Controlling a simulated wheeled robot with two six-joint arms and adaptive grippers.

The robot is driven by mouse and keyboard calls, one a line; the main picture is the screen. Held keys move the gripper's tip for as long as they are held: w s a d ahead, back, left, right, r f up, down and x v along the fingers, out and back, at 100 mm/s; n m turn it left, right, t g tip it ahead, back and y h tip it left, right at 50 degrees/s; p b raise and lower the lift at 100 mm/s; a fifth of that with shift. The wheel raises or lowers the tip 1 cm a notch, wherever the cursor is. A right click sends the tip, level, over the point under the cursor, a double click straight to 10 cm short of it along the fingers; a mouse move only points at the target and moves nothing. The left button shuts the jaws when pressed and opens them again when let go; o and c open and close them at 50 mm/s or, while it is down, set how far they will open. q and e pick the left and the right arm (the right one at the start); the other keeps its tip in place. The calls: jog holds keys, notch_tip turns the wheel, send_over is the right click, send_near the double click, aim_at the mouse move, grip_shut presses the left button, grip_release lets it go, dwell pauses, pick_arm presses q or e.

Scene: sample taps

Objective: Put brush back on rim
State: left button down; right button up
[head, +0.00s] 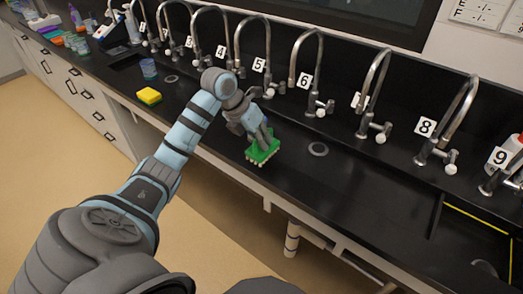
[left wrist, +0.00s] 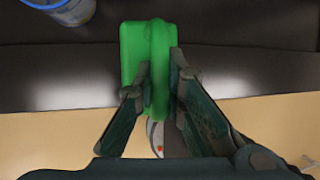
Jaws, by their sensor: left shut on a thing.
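A green brush (head: 262,149) with pale bristles on its underside is at the front rim (head: 290,180) of the black bench in the head view. My left gripper (head: 264,137) is shut on the brush's raised grip from above. In the left wrist view the green brush (left wrist: 146,60) shows between the two fingers of the left gripper (left wrist: 160,80). The brush lies over the dark front strip of the bench in that view. I cannot tell whether its bristles touch the surface. My right gripper is not in view.
A row of numbered taps (head: 310,80) stands along the back of the bench. A yellow sponge (head: 149,96) and a blue cup (head: 148,68) are to the left. A round drain (head: 318,149) is right of the brush. A sink with a yellow-lined edge (head: 475,222) is at the right.

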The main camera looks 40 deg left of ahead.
aim_at(260, 149)
pick_arm(q)
jog(key=f, duration=0.1)
jog(key=s+f, duration=0.1)
jog(key=shift+f, duration=0.55)
jog(key=shift+w, duration=0.15)
jog(key=c, duration=2.1)
grip_release()
jog(key=shift+f, duration=0.25)
jog(key=o, duration=0.4)
jog(key=shift+d+r, duration=0.1)
jog(key=shift+r, duration=0.05)
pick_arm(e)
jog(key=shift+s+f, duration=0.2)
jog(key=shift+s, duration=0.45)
pick_arm(q)
jog(key=shift+o, duration=0.2)
jog(key=shift+a+r, duration=0.2)
jog(key=shift+r, duration=0.2)
jog(key=v, duration=1.1)
jog(key=shift+s, duration=0.25)
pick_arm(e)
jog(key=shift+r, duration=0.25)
